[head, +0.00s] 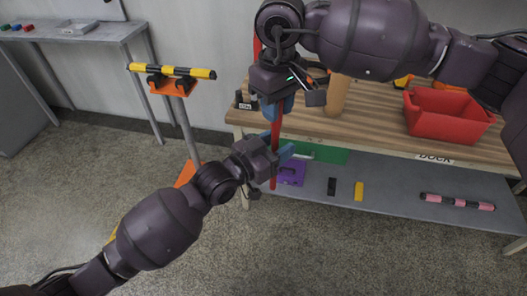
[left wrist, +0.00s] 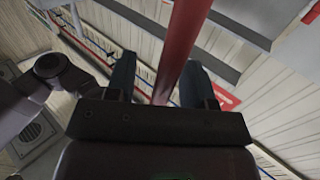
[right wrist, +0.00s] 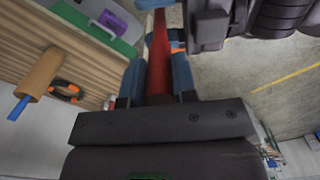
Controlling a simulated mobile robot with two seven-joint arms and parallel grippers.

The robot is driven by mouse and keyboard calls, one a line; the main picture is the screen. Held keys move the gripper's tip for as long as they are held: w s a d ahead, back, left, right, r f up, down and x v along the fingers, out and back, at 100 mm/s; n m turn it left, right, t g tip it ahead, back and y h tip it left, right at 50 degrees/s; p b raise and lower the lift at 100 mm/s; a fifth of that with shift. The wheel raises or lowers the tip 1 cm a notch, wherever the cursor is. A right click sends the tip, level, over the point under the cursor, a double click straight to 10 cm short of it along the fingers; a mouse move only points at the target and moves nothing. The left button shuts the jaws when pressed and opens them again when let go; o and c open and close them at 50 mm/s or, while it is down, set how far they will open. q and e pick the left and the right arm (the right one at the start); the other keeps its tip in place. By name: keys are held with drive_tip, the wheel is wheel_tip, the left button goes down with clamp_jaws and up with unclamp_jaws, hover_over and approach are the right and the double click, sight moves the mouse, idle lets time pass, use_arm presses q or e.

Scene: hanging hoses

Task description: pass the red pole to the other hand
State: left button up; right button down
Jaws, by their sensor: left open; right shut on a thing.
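The red pole (head: 276,123) hangs upright in the head view, its upper part in my right gripper (head: 277,104). The right gripper is shut on the pole, which also shows between its fingers in the right wrist view (right wrist: 158,62). My left gripper (head: 277,156) is lower on the pole and open, with its blue fingers around or beside it. In the left wrist view the pole (left wrist: 180,50) runs between the two open fingers (left wrist: 158,85). I cannot tell whether the left fingers touch it.
A wooden workbench (head: 375,125) stands behind, with a red bin (head: 447,112) on it. Its lower shelf holds a purple item (head: 290,172), a pink-black bar (head: 457,202) and small blocks. An orange stand (head: 172,85) bearing a yellow-black bar (head: 172,71) is left. Floor at front is clear.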

use_arm(q)
drive_tip(key=shift+w+d, duration=0.45)
drive_tip(key=shift+d, duration=0.15)
clamp_jaws()
use_arm(e)
drive_tip(key=c, duration=0.8)
unclamp_jaws()
drive_tip(key=shift+r, duration=0.15)
